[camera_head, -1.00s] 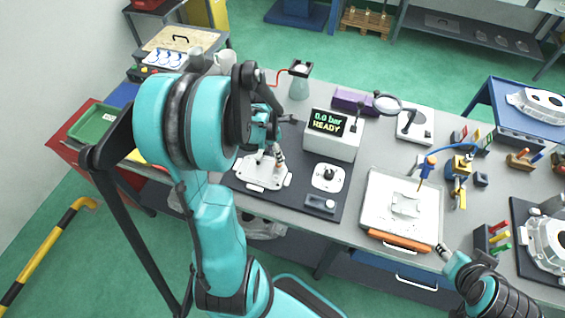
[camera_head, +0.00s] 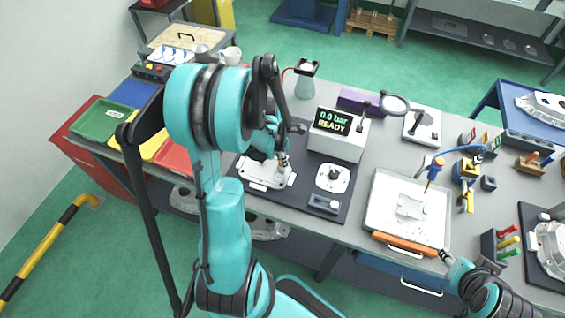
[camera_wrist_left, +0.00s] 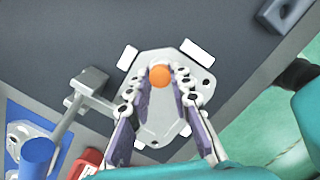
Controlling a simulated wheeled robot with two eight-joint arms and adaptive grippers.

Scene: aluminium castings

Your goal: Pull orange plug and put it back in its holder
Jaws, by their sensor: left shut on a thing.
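The orange plug (camera_wrist_left: 160,76) shows as a round orange top in the left wrist view, over the pale casting (camera_wrist_left: 165,115). My left gripper (camera_wrist_left: 160,84) has its fingertips on both sides of the plug and is shut on it. In the head view my left gripper (camera_head: 283,160) is at the right part of the same casting (camera_head: 262,176), and the plug is hard to make out there. Whether the plug is still seated cannot be told. My right gripper (camera_head: 446,254) is at the front table edge, too small to read. I cannot identify the plug's holder.
The pressure box (camera_head: 338,135) reading 0.0 bar READY stands right of the casting on the dark mat (camera_head: 320,222). A white tray (camera_head: 378,210) lies further right. A rack (camera_head: 489,247) with coloured handles stands near my right gripper. Coloured bins (camera_head: 100,118) are at left.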

